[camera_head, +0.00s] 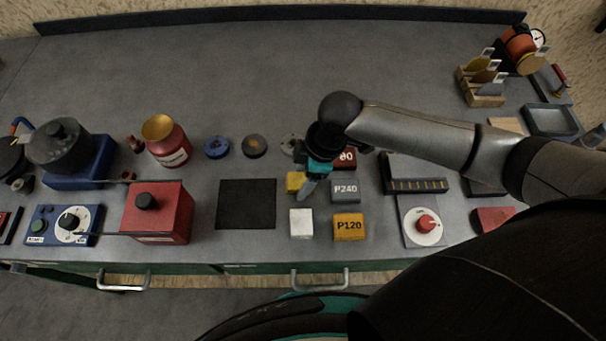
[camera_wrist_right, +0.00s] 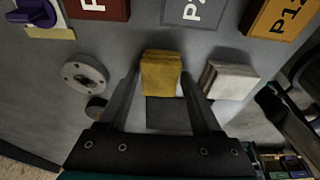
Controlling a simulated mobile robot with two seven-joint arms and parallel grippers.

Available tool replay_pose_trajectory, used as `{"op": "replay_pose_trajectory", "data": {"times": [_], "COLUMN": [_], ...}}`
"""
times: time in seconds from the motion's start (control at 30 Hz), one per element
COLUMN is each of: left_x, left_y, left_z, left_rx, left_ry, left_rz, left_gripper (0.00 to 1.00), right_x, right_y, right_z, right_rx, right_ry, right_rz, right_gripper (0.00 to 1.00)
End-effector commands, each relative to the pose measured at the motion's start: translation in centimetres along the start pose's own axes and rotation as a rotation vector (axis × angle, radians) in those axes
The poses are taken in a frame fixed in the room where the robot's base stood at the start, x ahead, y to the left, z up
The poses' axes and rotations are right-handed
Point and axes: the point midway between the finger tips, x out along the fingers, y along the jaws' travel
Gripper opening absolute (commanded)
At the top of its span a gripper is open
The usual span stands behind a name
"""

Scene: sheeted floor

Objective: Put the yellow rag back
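The yellow rag (camera_head: 295,181) is a small folded block on the grey worktop, partly hidden by my right gripper in the head view. In the right wrist view the yellow rag (camera_wrist_right: 160,75) lies between the tips of my right gripper (camera_wrist_right: 161,80). The fingers are apart, with the rag close to both; I cannot tell whether they touch it. In the head view my right gripper (camera_head: 308,189) points down just beside the rag. My left gripper is not in view.
A white folded block (camera_head: 301,223) lies in front of the rag. Labelled blocks, grey P240 (camera_head: 345,191) and orange P120 (camera_head: 349,227), stand to the right. A bare black square (camera_head: 246,204) lies to the left, with a red box (camera_head: 158,212) beyond. The back worktop is clear.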

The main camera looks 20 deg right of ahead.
Motion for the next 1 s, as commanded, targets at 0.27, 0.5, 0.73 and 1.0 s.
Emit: {"op": "replay_pose_trajectory", "data": {"times": [0.27,0.5,0.73,1.0], "left_x": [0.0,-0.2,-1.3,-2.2], "left_y": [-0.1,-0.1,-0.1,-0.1], "left_z": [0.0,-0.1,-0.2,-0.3], "left_rx": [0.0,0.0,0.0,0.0], "left_ry": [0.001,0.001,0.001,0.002], "left_rz": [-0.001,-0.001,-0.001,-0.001], "left_gripper": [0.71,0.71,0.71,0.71], "right_x": [0.0,-1.0,-5.6,-10.7], "right_y": [0.0,0.1,0.2,0.1], "right_z": [0.0,-0.1,-0.1,-0.2], "right_rx": [0.0,0.001,0.0,0.0], "right_ry": [0.0,0.0,0.0,0.002], "right_rz": [0.0,0.002,0.004,0.003], "right_gripper": [0.84,0.84,0.84,0.84]}}
